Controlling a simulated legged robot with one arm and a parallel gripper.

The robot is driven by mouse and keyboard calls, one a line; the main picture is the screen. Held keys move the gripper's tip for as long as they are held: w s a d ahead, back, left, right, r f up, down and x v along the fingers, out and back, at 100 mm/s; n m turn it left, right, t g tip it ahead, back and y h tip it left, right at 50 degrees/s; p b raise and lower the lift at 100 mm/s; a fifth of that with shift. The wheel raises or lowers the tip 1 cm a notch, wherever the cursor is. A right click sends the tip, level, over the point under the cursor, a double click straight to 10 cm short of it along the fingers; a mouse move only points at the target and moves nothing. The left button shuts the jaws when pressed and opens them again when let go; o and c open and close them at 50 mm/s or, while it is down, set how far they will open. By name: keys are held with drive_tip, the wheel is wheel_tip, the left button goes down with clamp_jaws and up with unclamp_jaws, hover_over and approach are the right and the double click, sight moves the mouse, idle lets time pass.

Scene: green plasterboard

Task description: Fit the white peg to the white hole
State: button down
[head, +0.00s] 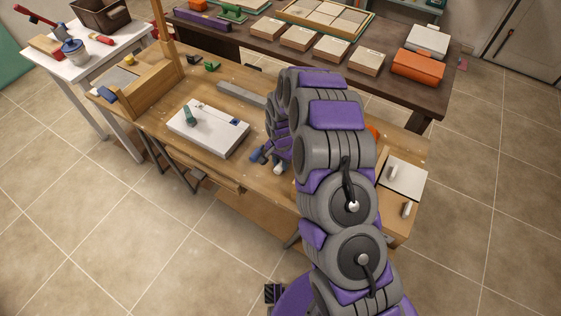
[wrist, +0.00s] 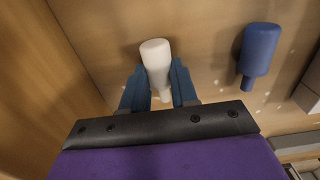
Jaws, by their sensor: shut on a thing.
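My gripper (wrist: 158,88) has blue fingers shut on the white peg (wrist: 155,55), whose wide rounded end sticks out past the fingertips. In the head view the white peg (head: 279,169) shows below my arm, right of the white block (head: 208,129). I cannot tell whether it touches the table. The white block lies flat on the workbench, with a green peg (head: 189,116) upright on its left part and a small blue mark or opening (head: 235,121) near its right edge. No white hole can be made out. A blue peg (wrist: 259,50) is right of my gripper in the wrist view.
The wooden workbench (head: 240,178) has a grey bar (head: 242,94) behind the block and a wooden stand (head: 150,88) at left. A pale board (head: 405,176) with a white cylinder (head: 393,172) lies at right; another cylinder (head: 407,209) is nearby. A dark table (head: 395,92) stands behind.

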drive_tip(key=c, duration=0.9)
unclamp_jaws()
drive_tip(key=shift+d, duration=0.1)
drive_tip(key=shift+o, duration=0.2)
drive_tip(key=shift+f+b, duration=0.15)
drive_tip(key=shift+b, duration=0.2)
wheel_tip(320, 180, up, 16)
drive_tip(key=p, duration=0.4)
drive_tip(key=s+d+r+n, duration=0.2)
drive_tip(key=s+d+r, duration=0.2)
drive_tip(key=s+r, duration=0.65)
drive_tip(key=s+d+r+n, duration=0.1)
drive_tip(key=s+d+r, duration=0.1)
drive_tip(key=s, duration=0.7)
drive_tip(key=s+d+r+n+g, duration=0.1)
drive_tip(key=s+r, duration=0.3)
drive_tip(key=s, duration=0.6)
drive_tip(key=s+d+r+n, duration=0.2)
drive_tip(key=s+d+r, duration=0.1)
drive_tip(key=s, duration=0.6)
drive_tip(key=shift+s+d+r+n+g, duration=0.2)
drive_tip(key=shift+s+r+n+g, duration=0.1)
drive_tip(key=shift+r+g, duration=0.15)
